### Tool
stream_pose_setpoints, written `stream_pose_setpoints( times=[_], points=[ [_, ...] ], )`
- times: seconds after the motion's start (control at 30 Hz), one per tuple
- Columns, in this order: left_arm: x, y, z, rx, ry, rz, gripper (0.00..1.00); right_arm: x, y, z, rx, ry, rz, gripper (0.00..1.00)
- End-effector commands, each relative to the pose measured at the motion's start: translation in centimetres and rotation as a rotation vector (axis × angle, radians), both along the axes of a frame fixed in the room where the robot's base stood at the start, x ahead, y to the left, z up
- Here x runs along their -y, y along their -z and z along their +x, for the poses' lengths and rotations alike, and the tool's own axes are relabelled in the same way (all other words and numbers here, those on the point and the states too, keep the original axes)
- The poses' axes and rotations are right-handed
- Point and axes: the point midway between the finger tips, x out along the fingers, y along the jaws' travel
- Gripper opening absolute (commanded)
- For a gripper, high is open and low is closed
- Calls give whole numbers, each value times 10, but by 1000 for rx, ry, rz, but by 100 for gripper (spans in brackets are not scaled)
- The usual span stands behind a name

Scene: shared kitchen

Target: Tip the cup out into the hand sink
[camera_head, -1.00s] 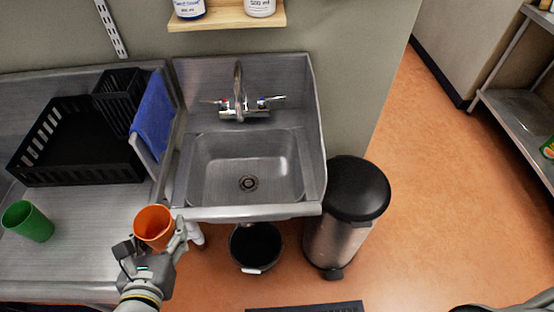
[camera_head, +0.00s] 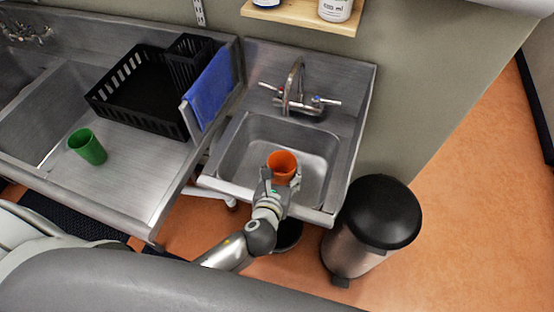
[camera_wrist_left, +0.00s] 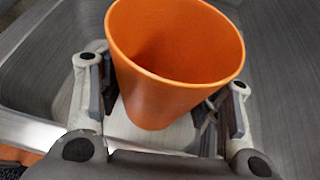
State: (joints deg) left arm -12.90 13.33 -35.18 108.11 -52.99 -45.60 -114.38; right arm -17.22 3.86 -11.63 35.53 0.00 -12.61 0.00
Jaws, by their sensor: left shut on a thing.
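The orange cup (camera_head: 283,164) is held by my left gripper (camera_head: 278,182) over the front part of the hand sink (camera_head: 240,150). In the left wrist view the cup (camera_wrist_left: 165,90) sits between both fingers of the gripper (camera_wrist_left: 160,120), which is shut on it. My right gripper is not in view.
A green cup (camera_head: 88,146) stands on the steel drainboard (camera_head: 125,190) at left, near a black dish rack (camera_head: 140,95) with a blue cloth (camera_head: 210,88). A lidded trash bin (camera_head: 375,215) stands right of the sink. A wooden shelf (camera_head: 300,18) hangs above.

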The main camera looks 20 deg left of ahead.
Motion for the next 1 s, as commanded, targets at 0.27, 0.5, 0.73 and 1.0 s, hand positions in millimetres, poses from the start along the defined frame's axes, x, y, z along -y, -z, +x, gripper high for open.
stream_pose_setpoints(
  times=[0.27, 0.5, 0.73, 1.0],
  points=[
    [53, -2, 40, 7, 31, 0, 33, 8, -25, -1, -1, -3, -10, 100],
    [86, -4, 61, 15, 59, 7, 33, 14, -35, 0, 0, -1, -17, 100],
    [95, -4, 66, 18, 67, 11, 33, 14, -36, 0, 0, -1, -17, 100],
    [94, -3, 66, 18, 68, 5, 33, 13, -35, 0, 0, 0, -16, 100]
  ],
)
